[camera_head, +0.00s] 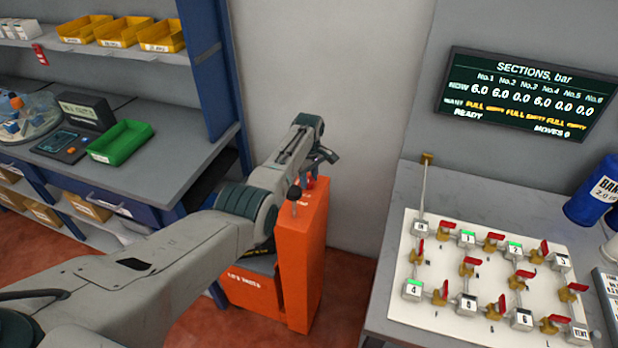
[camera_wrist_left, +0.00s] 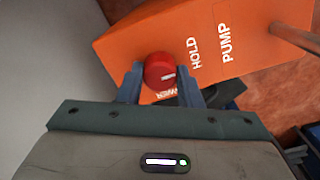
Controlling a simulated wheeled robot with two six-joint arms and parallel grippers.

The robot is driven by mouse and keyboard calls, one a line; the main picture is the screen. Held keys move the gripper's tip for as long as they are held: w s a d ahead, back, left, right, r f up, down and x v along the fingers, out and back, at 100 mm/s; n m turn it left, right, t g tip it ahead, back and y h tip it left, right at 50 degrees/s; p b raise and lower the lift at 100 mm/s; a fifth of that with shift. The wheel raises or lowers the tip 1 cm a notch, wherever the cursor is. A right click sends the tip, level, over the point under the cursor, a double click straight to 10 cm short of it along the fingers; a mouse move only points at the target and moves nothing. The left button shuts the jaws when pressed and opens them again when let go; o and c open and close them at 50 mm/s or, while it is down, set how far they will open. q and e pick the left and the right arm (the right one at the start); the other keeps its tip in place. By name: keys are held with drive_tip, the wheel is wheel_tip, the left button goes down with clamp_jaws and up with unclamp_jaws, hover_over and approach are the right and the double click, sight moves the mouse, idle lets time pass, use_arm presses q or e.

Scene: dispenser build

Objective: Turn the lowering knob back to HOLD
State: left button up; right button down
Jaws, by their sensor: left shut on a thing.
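The red lowering knob (camera_wrist_left: 157,68) sits on the top face of the orange jack unit (camera_wrist_left: 150,38). In the left wrist view its white mark points to the right. The word HOLD (camera_wrist_left: 195,52) is printed to the right of the knob, and a partly hidden word, seemingly LOWER (camera_wrist_left: 167,93), is below it. My left gripper (camera_wrist_left: 160,80) has one finger on each side of the knob and is shut on it. In the head view the left gripper (camera_head: 318,160) is at the top of the orange unit (camera_head: 305,255), with the knob (camera_head: 309,182) partly hidden.
The word PUMP (camera_wrist_left: 226,42) and a rod (camera_wrist_left: 296,40) are on the orange unit's right side. A blue-framed workbench (camera_head: 185,140) with a green bin (camera_head: 120,142) stands left. A grey bench with a valve board (camera_head: 408,325) stands right, under a wall screen (camera_head: 528,95).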

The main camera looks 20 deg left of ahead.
sight(309, 179)
use_arm(q)
drive_tip(key=o, duration=1)
drive_tip(key=shift+r, duration=0.15)
wheel_tip(309, 179, up, 11)
drive_tip(key=b, duration=0.2)
drive_tip(key=shift+b, duration=0.35)
drive_tip(key=shift+s+f, duration=0.15)
drive_tip(key=shift+f, duration=0.15)
